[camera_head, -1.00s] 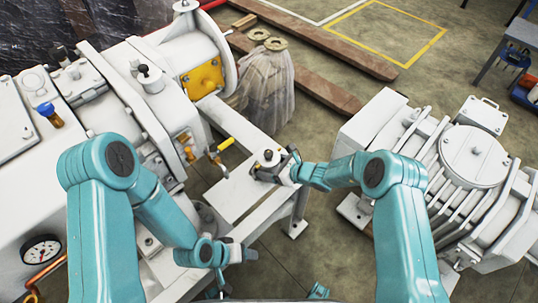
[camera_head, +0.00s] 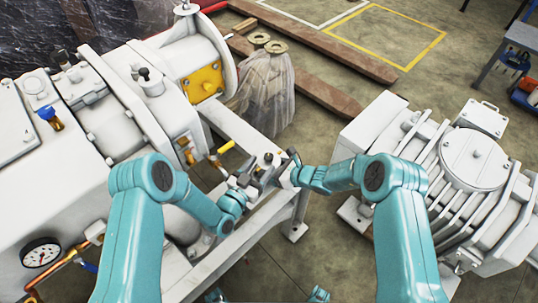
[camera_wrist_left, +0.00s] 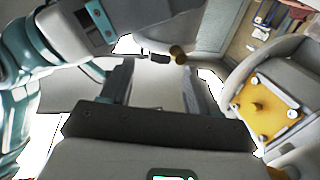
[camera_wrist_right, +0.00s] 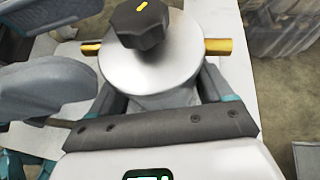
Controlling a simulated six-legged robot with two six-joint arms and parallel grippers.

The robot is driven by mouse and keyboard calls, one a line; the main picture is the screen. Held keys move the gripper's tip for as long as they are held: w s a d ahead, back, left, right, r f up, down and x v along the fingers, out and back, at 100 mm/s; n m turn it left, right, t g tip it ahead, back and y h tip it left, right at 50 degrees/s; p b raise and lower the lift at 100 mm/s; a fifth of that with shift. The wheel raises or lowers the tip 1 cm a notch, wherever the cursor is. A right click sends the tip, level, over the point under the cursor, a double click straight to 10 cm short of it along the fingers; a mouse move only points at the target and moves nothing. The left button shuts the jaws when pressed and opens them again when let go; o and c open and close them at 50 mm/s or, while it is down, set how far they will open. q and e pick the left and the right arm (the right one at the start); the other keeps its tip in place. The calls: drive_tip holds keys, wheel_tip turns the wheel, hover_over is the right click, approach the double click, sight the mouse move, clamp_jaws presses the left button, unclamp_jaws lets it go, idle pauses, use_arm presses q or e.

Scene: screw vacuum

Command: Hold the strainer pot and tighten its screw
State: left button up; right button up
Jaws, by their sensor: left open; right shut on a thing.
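The strainer pot (camera_wrist_right: 150,80) is a round white pot with brass stubs on both sides and a black knob-headed screw (camera_wrist_right: 140,25) with a yellow mark on top. It stands upright on a white frame in the head view, its dark knob (camera_head: 268,157) showing between my grippers. My right gripper (camera_head: 283,170) comes from the right and is shut on the pot's body below the rim. My left gripper (camera_head: 247,174) is open and empty, close beside the pot on its left. Its grey fingers also show at the left edge of the right wrist view.
A large white pump with a yellow plate (camera_head: 204,82) and a yellow-handled valve (camera_head: 226,147) stands left and behind. The white frame (camera_head: 235,125) runs under the pot. Another white ribbed machine (camera_head: 470,160) is on the right. Wooden beams (camera_head: 325,90) lie on the floor behind.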

sight(265, 159)
use_arm(q)
drive_tip(key=x, duration=0.5)
drive_tip(key=shift+w+d, duration=0.1)
drive_tip(key=shift+w, duration=0.15)
drive_tip(key=c, duration=1)
drive_tip(key=shift+o, duration=0.2)
drive_tip(key=shift+m+g+h, duration=0.6)
drive_tip(key=shift+m+h, duration=0.1)
drive_tip(key=shift+h, duration=0.2)
drive_tip(key=o, duration=1)
drive_tip(key=shift+c, duration=0.2)
drive_tip(key=shift+s, duration=0.1)
drive_tip(key=v, duration=1.2)
